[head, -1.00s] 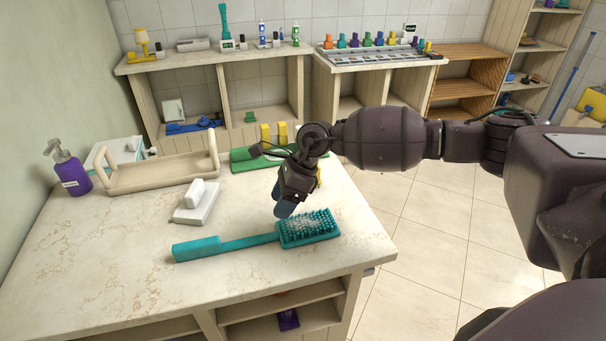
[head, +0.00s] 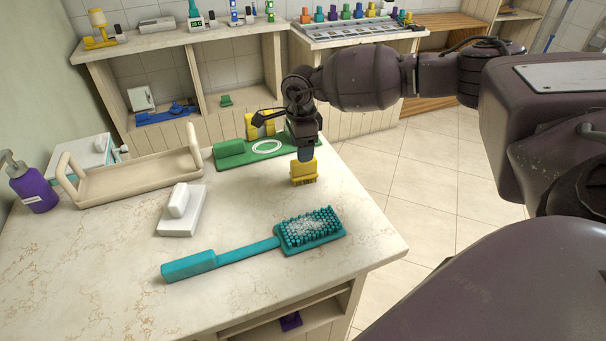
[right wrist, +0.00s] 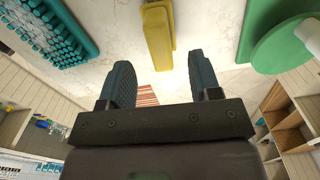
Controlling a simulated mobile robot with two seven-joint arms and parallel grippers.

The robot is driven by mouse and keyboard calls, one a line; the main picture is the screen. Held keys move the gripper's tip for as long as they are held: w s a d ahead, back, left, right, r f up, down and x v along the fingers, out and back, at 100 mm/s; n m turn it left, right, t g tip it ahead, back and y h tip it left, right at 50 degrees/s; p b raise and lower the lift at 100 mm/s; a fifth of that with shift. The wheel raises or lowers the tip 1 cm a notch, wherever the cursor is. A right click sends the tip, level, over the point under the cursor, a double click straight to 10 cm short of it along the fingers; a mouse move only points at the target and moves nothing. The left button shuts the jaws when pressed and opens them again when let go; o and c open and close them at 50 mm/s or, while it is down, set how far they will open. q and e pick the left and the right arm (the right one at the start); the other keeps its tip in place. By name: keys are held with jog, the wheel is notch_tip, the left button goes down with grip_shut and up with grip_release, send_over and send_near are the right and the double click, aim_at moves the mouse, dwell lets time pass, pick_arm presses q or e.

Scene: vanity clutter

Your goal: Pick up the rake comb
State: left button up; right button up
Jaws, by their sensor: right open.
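The rake comb (head: 304,173) is yellow, with a thick back and short teeth. It is near the right edge of the marble counter. My right gripper (head: 305,155) is at it in the head view, its fingers hiding part of its top. In the right wrist view the gripper (right wrist: 160,78) is open and empty. The yellow comb (right wrist: 158,35) shows there ahead, lined up with the gap between the fingers, with no visible contact. My left gripper is not in view.
A teal brush (head: 250,248) lies in front of the comb. A green board (head: 233,158) with a white ring (head: 266,146) lies behind it. A white block (head: 183,210), a beige tray (head: 130,182) and a purple bottle (head: 33,188) are to the left. The counter's front is clear.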

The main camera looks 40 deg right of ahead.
aim_at(304, 171)
jog(key=shift+s+d+f, duration=0.1)
jog(key=shift+d+f, duration=0.05)
jog(key=shift+f, duration=1.2)
jog(key=shift+d+f, duration=0.15)
jog(key=shift+f, duration=1.15)
jog(key=shift+r, duration=0.1)
jog(key=shift+c, duration=0.4)
jog(key=c, duration=1)
